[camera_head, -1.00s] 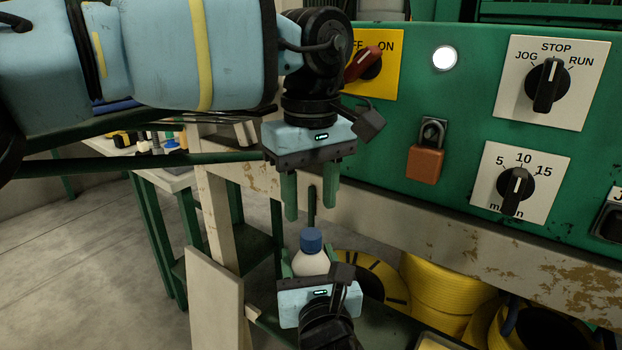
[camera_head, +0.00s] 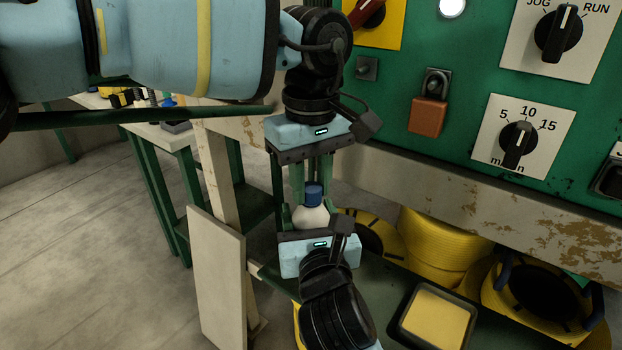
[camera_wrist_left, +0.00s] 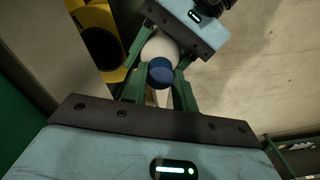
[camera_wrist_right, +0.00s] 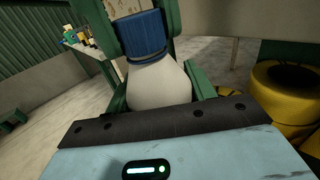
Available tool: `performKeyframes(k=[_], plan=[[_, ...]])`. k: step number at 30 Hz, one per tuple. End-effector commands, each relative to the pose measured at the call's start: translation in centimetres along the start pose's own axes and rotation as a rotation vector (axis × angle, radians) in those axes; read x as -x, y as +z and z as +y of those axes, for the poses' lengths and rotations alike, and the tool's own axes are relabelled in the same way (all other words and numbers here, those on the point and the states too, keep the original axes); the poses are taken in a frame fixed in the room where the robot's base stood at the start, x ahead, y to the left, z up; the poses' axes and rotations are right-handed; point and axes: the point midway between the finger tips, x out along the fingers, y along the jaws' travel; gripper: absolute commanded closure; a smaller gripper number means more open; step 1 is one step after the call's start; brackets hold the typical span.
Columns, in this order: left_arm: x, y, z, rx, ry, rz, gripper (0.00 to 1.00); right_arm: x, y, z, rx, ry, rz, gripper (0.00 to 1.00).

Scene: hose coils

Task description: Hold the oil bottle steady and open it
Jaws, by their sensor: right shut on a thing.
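The white oil bottle (camera_head: 311,218) with a blue cap (camera_head: 313,196) stands upright in my right gripper (camera_head: 310,222), which is shut on its body. The right wrist view shows the white bottle body (camera_wrist_right: 158,88) close up between the green fingers. My left gripper (camera_head: 313,184) is above, pointing down, its fingers open on either side of the cap. The left wrist view shows the cap (camera_wrist_left: 160,71) between the left fingers. The right wrist view also shows left fingers flanking the cap (camera_wrist_right: 141,34). Whether they touch it I cannot tell.
A green control panel (camera_head: 400,85) with knobs and an orange padlock (camera_head: 428,115) rises at right. Yellow hose coils (camera_head: 437,245) and a yellow-filled tray (camera_head: 438,318) lie below it. A pale board (camera_head: 217,275) stands left of the bottle. A workbench (camera_head: 155,135) is behind.

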Motion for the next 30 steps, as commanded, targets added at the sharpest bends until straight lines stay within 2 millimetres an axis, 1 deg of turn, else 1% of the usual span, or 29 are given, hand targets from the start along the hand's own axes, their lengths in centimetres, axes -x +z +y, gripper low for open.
performKeyframes(k=[1, 3, 4, 8, 12, 16, 19, 26, 27, 30], plan=[[0.0, 0.01, 0.01, 0.0, 0.0, 0.0, 0.89, 0.0, -0.02, 0.0, 0.0, 0.0, 0.0, 1.0], [0.0, 0.01, 0.0, 0.0, 0.0, 0.0, 0.98, 0.0, -0.02, 0.0, 0.0, 0.0, 0.0, 1.0], [0.0, 0.01, 0.01, 0.0, 0.0, 0.0, 1.0, 0.0, -0.02, 0.0, 0.0, 0.0, 0.0, 1.0], [-0.01, 0.0, 0.0, 0.041, 0.0, 0.0, 1.0, 0.0, -0.02, 0.0, 0.0, 0.0, 0.0, 1.0], [-0.01, 0.04, 0.0, 0.177, 0.0, -0.002, 1.0, 0.0, -0.02, 0.0, 0.0, 0.0, 0.0, 1.0], [0.01, -0.01, -0.02, 0.274, 0.0, -0.001, 1.0, 0.0, -0.02, 0.0, 0.0, 0.0, 0.0, 1.0], [0.04, -0.01, -0.02, 0.3, 0.0, 0.0, 1.0, 0.0, -0.02, 0.0, 0.0, 0.0, 0.0, 1.0], [0.05, -0.03, -0.02, 0.3, 0.001, 0.0, 1.0, 0.0, -0.02, 0.0, 0.0, 0.0, 0.0, 1.0], [0.05, -0.04, -0.02, 0.3, 0.001, 0.0, 0.69, 0.0, -0.02, 0.0, 0.0, 0.0, 0.0, 1.0], [0.05, -0.04, -0.02, 0.299, 0.001, 0.001, 0.56, 0.0, -0.02, 0.0, 0.0, 0.0, 0.0, 1.0]])
